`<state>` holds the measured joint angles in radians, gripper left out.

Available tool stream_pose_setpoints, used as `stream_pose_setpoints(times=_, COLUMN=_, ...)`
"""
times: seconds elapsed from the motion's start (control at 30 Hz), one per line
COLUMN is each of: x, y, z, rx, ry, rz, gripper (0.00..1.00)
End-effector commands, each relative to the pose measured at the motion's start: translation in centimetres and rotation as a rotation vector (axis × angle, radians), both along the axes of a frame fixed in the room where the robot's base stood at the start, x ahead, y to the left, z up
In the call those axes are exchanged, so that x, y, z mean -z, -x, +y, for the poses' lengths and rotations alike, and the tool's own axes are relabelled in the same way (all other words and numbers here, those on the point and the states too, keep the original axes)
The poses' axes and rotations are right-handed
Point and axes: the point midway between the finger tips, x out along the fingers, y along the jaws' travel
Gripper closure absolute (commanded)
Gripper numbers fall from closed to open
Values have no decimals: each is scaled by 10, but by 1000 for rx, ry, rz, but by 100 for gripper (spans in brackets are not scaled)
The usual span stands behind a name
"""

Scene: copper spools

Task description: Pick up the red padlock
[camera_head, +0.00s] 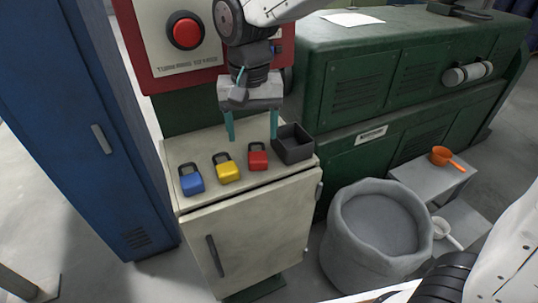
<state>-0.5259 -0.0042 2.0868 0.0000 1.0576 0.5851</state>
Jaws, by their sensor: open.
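The red padlock (258,158) lies on top of a cream cabinet (240,195), to the right of a yellow padlock (227,170) and a blue padlock (191,181). My gripper (252,137) points down over the cabinet top with its two teal fingers spread apart. Nothing shows between the fingers. The red padlock appears just below and between the fingertips in the picture. I cannot tell the exact gap in height or depth.
A dark open box (293,144) stands on the cabinet close to the right of the red padlock. Behind is a panel with a red button (186,33). A blue locker (85,110) stands at the left. A grey sack (350,255) and green machine (350,85) are at the right.

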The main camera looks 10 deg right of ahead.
Motion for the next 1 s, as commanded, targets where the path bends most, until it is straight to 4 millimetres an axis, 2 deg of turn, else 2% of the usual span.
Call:
stream_pose_setpoints(times=0.57, x=71, y=1, z=-10, rx=11, ry=3, rz=4, gripper=35)
stream_pose_setpoints(times=0.87, x=76, y=0, z=-10, rx=11, ry=1, rz=0, gripper=35)
stream_pose_setpoints(times=0.9, x=76, y=0, z=-10, rx=11, ry=1, rz=0, gripper=40)
stream_pose_setpoints(times=1.0, x=76, y=0, z=-10, rx=11, ry=1, rz=0, gripper=68)
